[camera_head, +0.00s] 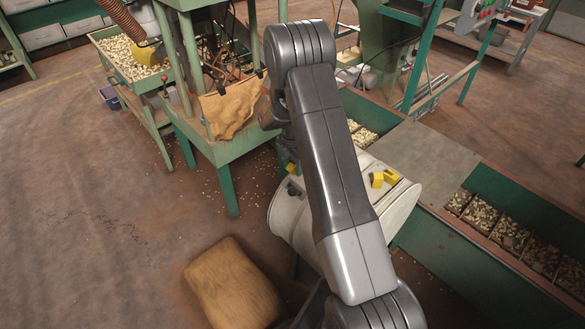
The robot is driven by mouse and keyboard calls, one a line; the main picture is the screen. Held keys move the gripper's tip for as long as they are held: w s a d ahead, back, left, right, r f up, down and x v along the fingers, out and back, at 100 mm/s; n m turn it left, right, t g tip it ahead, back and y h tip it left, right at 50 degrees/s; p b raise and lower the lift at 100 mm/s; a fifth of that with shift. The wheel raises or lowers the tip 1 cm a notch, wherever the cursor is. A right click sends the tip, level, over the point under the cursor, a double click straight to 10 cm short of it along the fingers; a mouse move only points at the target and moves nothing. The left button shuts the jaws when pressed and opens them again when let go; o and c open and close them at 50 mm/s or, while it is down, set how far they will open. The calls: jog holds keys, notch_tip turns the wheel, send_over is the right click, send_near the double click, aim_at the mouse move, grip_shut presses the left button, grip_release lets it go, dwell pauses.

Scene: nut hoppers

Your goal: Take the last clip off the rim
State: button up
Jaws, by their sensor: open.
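A tan cloth sack (232,107) hangs from the edge of the green hopper stand (207,145) left of my arm. A small dark shape at the sack's upper right corner (259,73) looks like a clip on the rim, but it is too small to be sure. Two yellow blocks (384,178) lie on the pale drum to the right of my arm. Another small yellow piece (291,168) shows at the arm's left edge, partly hidden. A dark wrist part of mine is beside the sack's right side. My gripper's fingers are hidden behind my arm.
The pale drum (405,205) lies under my arm. A stuffed brown sack (233,285) lies on the floor at lower left. A green trough of nuts (510,237) runs along the right. A nut-filled bin (122,58) stands upper left.

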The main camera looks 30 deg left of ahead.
jog(key=shift+f, duration=0.3)
jog(key=c, duration=1.1)
jog(key=shift+o, duration=0.2)
jog(key=shift+r, duration=0.15)
